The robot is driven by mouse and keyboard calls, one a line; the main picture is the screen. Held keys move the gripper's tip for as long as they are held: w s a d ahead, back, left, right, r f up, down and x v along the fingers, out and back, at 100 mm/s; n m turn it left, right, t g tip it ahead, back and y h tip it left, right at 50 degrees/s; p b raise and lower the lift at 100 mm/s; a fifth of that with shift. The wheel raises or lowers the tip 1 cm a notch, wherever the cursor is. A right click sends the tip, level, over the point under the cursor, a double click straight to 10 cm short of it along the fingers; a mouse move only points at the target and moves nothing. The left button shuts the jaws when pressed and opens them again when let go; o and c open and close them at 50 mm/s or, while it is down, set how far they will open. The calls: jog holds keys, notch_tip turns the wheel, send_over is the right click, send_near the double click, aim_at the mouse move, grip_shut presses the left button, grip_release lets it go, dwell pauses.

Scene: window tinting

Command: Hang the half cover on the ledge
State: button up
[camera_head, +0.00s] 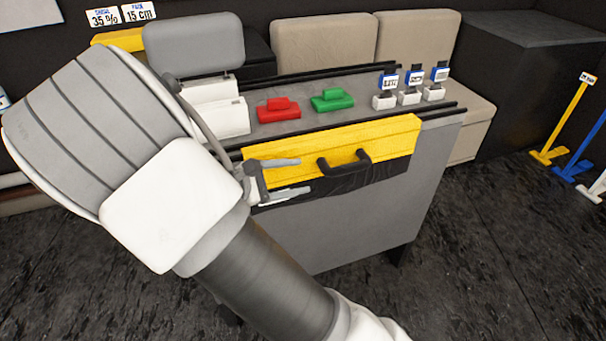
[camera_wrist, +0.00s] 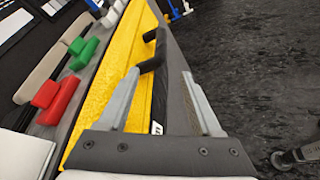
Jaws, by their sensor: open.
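A yellow panel with a black lower strip, which I take to be the half cover (camera_head: 392,136), lies along the front edge of the grey cabinet (camera_head: 372,215). A black bar handle (camera_head: 344,166) stands out from its front. The panel runs up the middle of the wrist view (camera_wrist: 108,92), with the handle (camera_wrist: 157,50) ahead. My gripper (camera_head: 304,176) is open and empty, just left of the handle. In the wrist view the handle appears ahead between the two fingertips (camera_wrist: 161,73).
A red block (camera_head: 278,112) and a green block (camera_head: 332,101) lie on the cabinet top. Several small white stands with labels (camera_head: 410,97) are at its right. Beige seats (camera_head: 320,45) stand behind. Yellow and blue posts (camera_head: 565,120) stand far right on open dark floor.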

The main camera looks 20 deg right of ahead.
aim_at(351, 169)
jog(key=b+x, duration=0.4)
jog(key=x, duration=1.3)
jog(key=shift+d+f+b, duration=0.1)
jog(key=shift+f+b, duration=0.05)
jog(key=shift+b, duration=0.25)
grip_shut()
jog(key=shift+r+p, duration=1.2)
jog(key=shift+r, duration=0.25)
jog(key=shift+s, duration=0.1)
jog(key=s, duration=0.8)
jog(key=shift+b, duration=0.3)
